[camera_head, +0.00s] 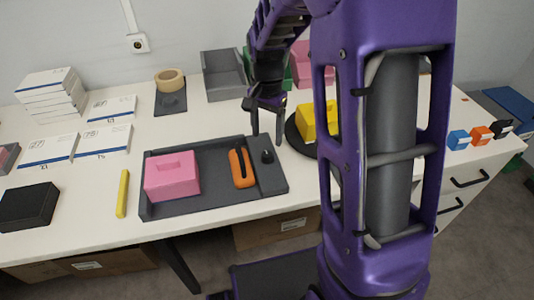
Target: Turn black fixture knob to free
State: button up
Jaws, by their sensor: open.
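A dark grey fixture tray (217,203) lies on the white table, with a small black knob (267,156) on its right-hand section. My gripper (267,138) points downward just above the knob, its two fingers apart and nothing between them. The view does not show whether the fingertips reach down beside the knob. A pink block (171,178) and an orange piece with a dark slot (241,168) sit in the tray left of the knob. The knob's turn marking is too small to read.
A yellow block (308,121) on a round black base (292,134) stands right of my gripper, partly behind my arm. A yellow bar (122,194) lies left of the tray. A grey bin (222,84) and a tape roll (170,80) stand behind.

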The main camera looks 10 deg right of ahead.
aim_at(267, 154)
notch_tip(267, 154, down, 7)
jog(key=shift+f+b, duration=0.1)
jog(key=shift+b, duration=0.45)
grip_shut()
